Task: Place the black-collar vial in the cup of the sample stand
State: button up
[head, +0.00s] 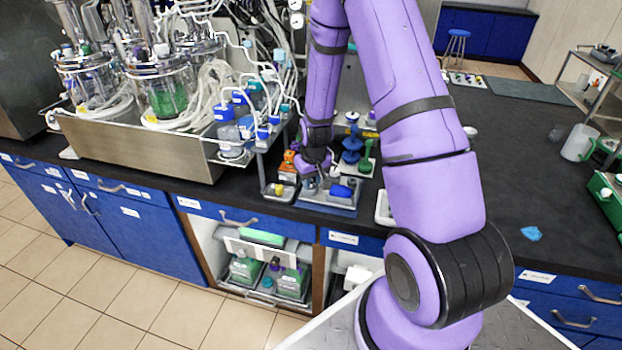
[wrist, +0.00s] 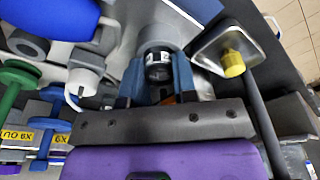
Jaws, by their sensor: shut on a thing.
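My gripper (wrist: 157,85) has its two blue fingers closed on the black-collar vial (wrist: 158,72), which shows a black band with a small white label. A grey round part (wrist: 160,37) lies just beyond the vial in the wrist view. I cannot tell whether it is the cup of the sample stand or part of the vial, nor whether the vial is seated. In the head view my gripper (head: 311,181) points down over a grey tray-like stand (head: 327,205) near the bench's front edge. The vial is too small to make out there.
A blue-capped bottle (head: 342,191) lies right of my gripper; its blue part (wrist: 50,18) is close in the wrist view. A small metal tray with a yellow knob (wrist: 232,64) is to the right there. Blue and green spools (head: 352,150) stand behind.

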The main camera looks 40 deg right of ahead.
jog(key=shift+s+f, duration=0.1)
jog(key=shift+f, duration=0.2)
jog(key=shift+s+a+f, duration=0.1)
jog(key=shift+s+f, duration=0.1)
jog(key=o, duration=0.8)
jog(key=shift+c, duration=0.2)
jog(key=shift+o, duration=0.6)
jog(key=shift+w+r, duration=0.2)
jog(key=shift+r, duration=0.4)
jog(key=s+a+r, duration=0.2)
jog(key=r, duration=0.9)
jog(key=s+a+r, duration=0.2)
jog(key=r, duration=0.9)
jog(key=s+a+r+t, duration=0.1)
jog(key=s+a+r, duration=0.2)
jog(key=s+r, duration=0.2)
jog(key=s+a+r+n+t, duration=0.1)
jog(key=s+a+r, duration=0.2)
jog(key=s+r, duration=0.3)
jog(key=s+a+r+t, duration=0.1)
jog(key=s+a+r, duration=0.2)
jog(key=s+r, duration=0.3)
jog(key=s, duration=0.5)
jog(key=shift+s+r, duration=0.15)
jog(key=shift+r, duration=0.1)
